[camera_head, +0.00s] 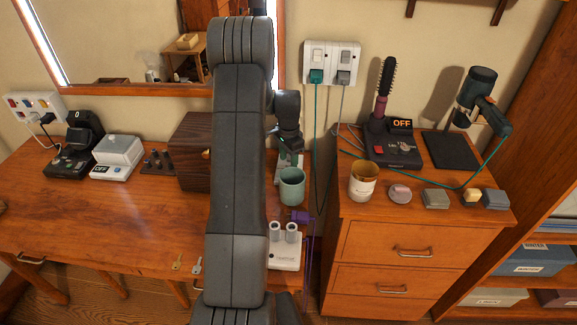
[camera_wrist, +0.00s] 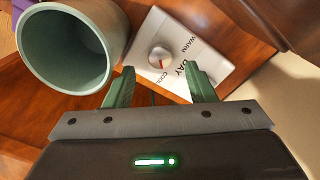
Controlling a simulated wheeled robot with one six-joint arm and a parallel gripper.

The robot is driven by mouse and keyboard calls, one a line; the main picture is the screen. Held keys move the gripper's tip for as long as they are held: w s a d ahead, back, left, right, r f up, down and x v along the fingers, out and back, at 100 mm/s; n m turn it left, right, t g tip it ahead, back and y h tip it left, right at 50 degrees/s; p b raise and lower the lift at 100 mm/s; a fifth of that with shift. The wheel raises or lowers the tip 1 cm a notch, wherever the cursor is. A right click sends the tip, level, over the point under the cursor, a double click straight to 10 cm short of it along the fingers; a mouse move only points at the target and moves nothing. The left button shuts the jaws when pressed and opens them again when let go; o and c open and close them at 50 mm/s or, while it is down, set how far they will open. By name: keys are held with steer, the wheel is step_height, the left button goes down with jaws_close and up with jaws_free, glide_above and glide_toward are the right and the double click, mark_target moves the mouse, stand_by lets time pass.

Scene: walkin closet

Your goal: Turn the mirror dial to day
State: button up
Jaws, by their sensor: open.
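The mirror dial is a round white knob (camera_wrist: 160,56) on a pale plate (camera_wrist: 215,62) in the wrist view. The plate carries the words WARM, DAY and what looks like COOL. A red mark on the knob points down in the picture, toward the COOL side rather than DAY. My gripper (camera_wrist: 160,88) is open, its two green fingers apart and pointing toward the plate, with the knob beyond and between them. No contact shows. In the head view my gripper (camera_head: 290,142) hangs over the plate (camera_head: 282,177), which is partly hidden.
A green cup (camera_head: 292,186) stands close by the plate and the left finger; it also fills the wrist view's upper left (camera_wrist: 66,48). A dark wooden box (camera_head: 193,150) is left of my arm. A white holder (camera_head: 285,252) stands in front.

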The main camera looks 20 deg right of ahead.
steer(key=shift+f, duration=2.1)
steer(key=c, duration=1)
steer(key=shift+o, duration=0.2)
steer(key=n+b, duration=0.2)
steer(key=n, duration=0.1)
steer(key=shift+f, duration=0.1)
steer(key=n+b, duration=0.2)
steer(key=n, duration=0.3)
steer(key=shift+n, duration=0.5)
steer(key=shift+r, duration=0.2)
